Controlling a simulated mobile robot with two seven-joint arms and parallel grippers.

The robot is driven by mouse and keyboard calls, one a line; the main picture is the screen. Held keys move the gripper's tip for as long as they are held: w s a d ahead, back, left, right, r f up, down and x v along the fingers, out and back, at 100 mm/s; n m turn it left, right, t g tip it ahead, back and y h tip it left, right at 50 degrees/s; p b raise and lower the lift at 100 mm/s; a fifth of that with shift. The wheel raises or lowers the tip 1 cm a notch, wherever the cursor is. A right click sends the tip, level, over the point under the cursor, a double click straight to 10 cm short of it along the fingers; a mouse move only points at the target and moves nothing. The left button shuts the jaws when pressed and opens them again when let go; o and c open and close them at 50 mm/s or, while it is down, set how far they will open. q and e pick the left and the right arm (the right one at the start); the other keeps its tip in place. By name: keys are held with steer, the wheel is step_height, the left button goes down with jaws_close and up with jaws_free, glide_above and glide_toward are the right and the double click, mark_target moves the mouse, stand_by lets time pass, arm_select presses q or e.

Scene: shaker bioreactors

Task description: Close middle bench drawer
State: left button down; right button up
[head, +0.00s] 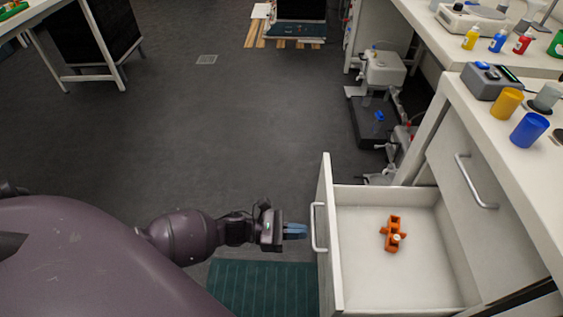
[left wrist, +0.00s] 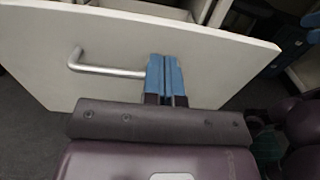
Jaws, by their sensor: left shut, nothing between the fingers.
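The bench drawer (head: 380,188) is pulled out from the white bench, with an orange object (head: 393,234) lying inside. Its front panel faces left and carries a metal bar handle (head: 315,228). My left gripper (head: 304,231) is shut and empty, with blue fingertips pointing at the drawer front, close to the handle. In the left wrist view the fingertips (left wrist: 167,60) are in front of the white panel, beside one end of the handle (left wrist: 105,69). I cannot tell whether they touch the panel. My right gripper is not in view.
Another bench drawer front with a handle (head: 474,182) is closed at the right. Yellow (head: 506,103) and blue (head: 529,129) cups and a grey device (head: 491,81) stand on the bench top. A green mat (head: 265,288) lies on the floor. Open floor extends to the left.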

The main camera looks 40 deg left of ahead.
mark_target(329, 233)
arm_select(q)
steer(key=x, duration=0.4)
steer(key=shift+f, duration=0.1)
steer(key=shift+w+d, duration=0.3)
steer(key=shift+d, duration=0.25)
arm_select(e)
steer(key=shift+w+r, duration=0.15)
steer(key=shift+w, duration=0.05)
arm_select(q)
steer(key=shift+w, duration=0.1)
